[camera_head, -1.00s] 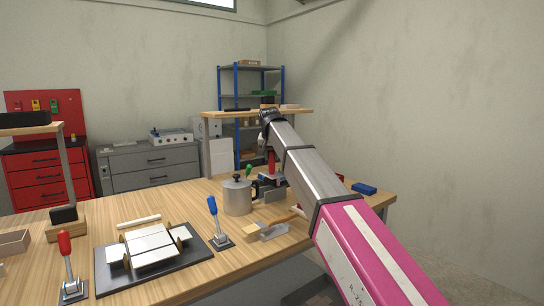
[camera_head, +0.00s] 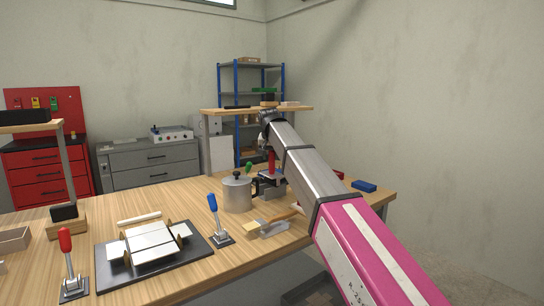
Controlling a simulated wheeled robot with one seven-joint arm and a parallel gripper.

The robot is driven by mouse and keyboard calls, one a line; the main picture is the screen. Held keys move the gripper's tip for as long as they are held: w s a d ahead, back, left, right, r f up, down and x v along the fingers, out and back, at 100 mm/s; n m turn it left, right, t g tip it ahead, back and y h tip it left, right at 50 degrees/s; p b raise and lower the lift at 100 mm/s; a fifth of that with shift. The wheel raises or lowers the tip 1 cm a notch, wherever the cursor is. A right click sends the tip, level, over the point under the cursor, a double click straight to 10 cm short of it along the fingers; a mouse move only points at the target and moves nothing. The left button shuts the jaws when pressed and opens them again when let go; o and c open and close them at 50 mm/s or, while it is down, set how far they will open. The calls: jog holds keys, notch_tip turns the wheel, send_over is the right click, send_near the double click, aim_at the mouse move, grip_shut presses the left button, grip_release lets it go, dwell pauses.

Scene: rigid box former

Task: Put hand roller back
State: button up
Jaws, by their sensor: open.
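My gripper (camera_head: 263,142) hangs at the far end of my arm, pointing down above the back of the wooden table (camera_head: 190,195). It looks small and partly hidden by my wrist; its jaws are open, and I see nothing held in them. A red upright handle (camera_head: 271,160) stands just below and right of it, among dark parts behind the metal pot; it may be the hand roller, but I cannot tell. A wooden-handled tool (camera_head: 289,214) lies at the table's front right. I cannot make out a roller for certain.
A metal pot (camera_head: 237,195) with a black handle stands mid-table. A black plate (camera_head: 196,250) bears white panels. Blue-handled (camera_head: 213,204) and red-handled (camera_head: 66,243) levers stand near it. A raised wooden shelf (camera_head: 225,112) is behind the gripper. A blue block (camera_head: 364,186) lies far right.

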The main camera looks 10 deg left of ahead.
jog(key=shift+r, duration=0.45)
jog(key=v, duration=1.2)
jog(key=shift+r, duration=0.2)
